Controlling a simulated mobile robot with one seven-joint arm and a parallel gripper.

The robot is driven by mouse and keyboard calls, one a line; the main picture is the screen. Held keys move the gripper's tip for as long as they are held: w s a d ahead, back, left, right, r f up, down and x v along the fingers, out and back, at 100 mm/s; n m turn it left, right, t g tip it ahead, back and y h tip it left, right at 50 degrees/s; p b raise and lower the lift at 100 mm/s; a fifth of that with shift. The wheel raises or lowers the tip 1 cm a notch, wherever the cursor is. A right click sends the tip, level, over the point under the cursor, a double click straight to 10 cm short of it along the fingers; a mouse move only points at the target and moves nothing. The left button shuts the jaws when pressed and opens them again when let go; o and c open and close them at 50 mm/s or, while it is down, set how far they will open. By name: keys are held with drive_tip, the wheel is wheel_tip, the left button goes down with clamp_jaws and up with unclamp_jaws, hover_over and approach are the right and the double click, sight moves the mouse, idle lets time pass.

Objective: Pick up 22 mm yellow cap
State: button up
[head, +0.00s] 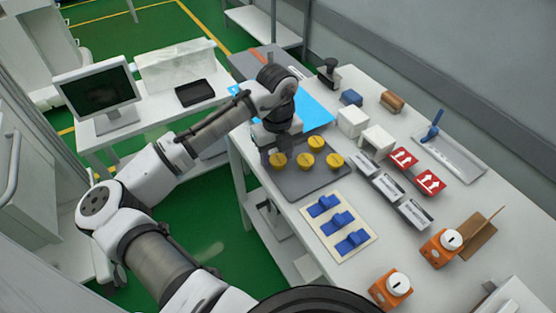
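Several round yellow caps sit on a dark grey tray (302,186) on the white table: a left one (278,160), a middle one (305,161), a rear one (317,142) and a right one (336,160). They look alike in size, and I cannot tell which is 22 mm. My gripper (273,150) points down at the tray's rear left, close to the left cap. Its fingers are small and partly hidden, so I cannot tell whether they are open or touch the cap.
Blue clips on a cream board (360,249) lie in front of the tray. White boxes (377,140) and red-labelled boxes (404,158) stand to its right. Orange devices (391,289) are near the front. A blue sheet (313,108) lies behind. A monitor (97,88) stands on another table.

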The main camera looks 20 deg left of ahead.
drive_tip(key=c, duration=0.6)
drive_tip(key=shift+r, duration=0.1)
drive_tip(key=shift+c, duration=0.2)
